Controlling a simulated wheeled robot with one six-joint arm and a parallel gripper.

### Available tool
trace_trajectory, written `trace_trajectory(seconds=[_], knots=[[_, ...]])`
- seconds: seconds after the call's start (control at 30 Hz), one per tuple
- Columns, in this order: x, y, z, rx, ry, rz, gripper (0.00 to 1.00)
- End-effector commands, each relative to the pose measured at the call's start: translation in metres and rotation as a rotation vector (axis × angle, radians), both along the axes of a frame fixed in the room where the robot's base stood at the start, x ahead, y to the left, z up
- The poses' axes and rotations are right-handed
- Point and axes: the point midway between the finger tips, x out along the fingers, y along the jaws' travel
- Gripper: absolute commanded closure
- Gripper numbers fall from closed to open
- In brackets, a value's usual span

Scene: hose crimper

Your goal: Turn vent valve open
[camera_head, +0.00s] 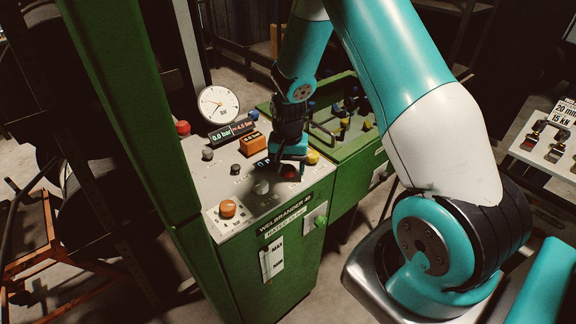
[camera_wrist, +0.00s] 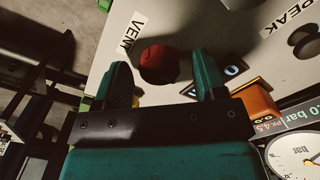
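The vent valve knob is a dark red round knob (camera_wrist: 158,63) on the grey panel, beside a white label partly reading "VENT" in the wrist view. In the head view it shows as a dark red knob (camera_head: 289,173) just below my gripper (camera_head: 290,160). In the wrist view my gripper (camera_wrist: 162,70) is open, with one teal finger on each side of the knob and gaps visible between. I cannot tell whether the fingertips reach down to the knob's height. No marking of the knob's angle is readable.
The green machine's panel (camera_head: 215,178) also carries an orange knob (camera_head: 228,208), a yellow knob (camera_head: 313,157), an orange display box (camera_head: 253,143) and a pressure gauge (camera_head: 218,104). A black knob (camera_wrist: 306,42) sits by the "PEAK" label. A green post (camera_head: 125,100) rises at left.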

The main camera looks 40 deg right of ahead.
Motion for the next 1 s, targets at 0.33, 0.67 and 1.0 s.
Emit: trace_trajectory(seconds=[0.33,0.67,1.0], knots=[[0.001,0.000,0.015,-0.001,-0.004,0.000,0.35],[0.001,0.000,0.095,-0.002,-0.008,0.000,0.35],[0.001,0.000,0.162,-0.001,-0.004,0.000,0.35]])
